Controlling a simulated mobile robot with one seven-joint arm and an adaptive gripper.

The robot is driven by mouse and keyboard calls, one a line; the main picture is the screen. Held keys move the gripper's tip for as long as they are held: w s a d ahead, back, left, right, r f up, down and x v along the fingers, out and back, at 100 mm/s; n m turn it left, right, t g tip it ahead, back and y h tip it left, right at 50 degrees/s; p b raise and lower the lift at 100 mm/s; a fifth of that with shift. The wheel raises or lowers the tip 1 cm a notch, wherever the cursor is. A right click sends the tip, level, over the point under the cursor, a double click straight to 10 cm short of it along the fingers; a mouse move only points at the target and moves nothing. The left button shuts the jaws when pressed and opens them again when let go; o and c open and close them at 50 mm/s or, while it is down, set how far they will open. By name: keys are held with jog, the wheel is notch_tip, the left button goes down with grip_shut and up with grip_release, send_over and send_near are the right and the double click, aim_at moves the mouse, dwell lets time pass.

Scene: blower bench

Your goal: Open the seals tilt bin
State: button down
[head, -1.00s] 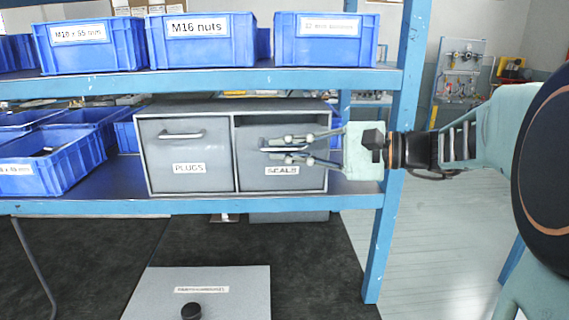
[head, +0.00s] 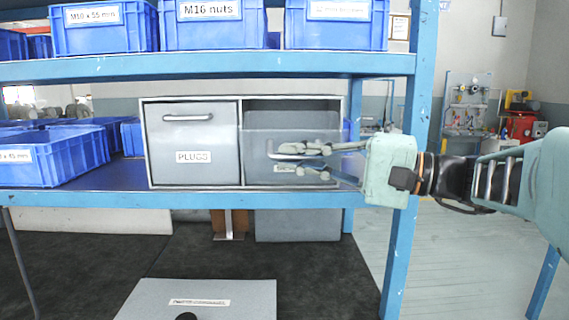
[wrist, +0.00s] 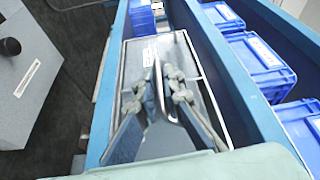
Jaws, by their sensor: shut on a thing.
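The seals tilt bin (head: 258,173) is the right one of two grey bins in a cabinet on the lower shelf. Its front is tilted outward, with an open gap showing above it. Its label is mostly hidden behind my fingers. My gripper (head: 287,162) reaches in from the right and is shut on the bin's bar handle (head: 279,156). In the wrist view, my gripper (wrist: 164,78) is in front of the cabinet, and its fingers hide much of the bin.
The plugs bin (head: 190,135) beside it on the left is closed. A blue shelf post (head: 419,90) stands close to my wrist. Blue crates (head: 212,32) line the upper shelf. A grey box (head: 205,292) sits low in front.

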dwell(0.4)
jog(key=c, duration=2.3)
grip_release()
jog(key=v, duration=1.2)
jog(key=shift+f, duration=0.15)
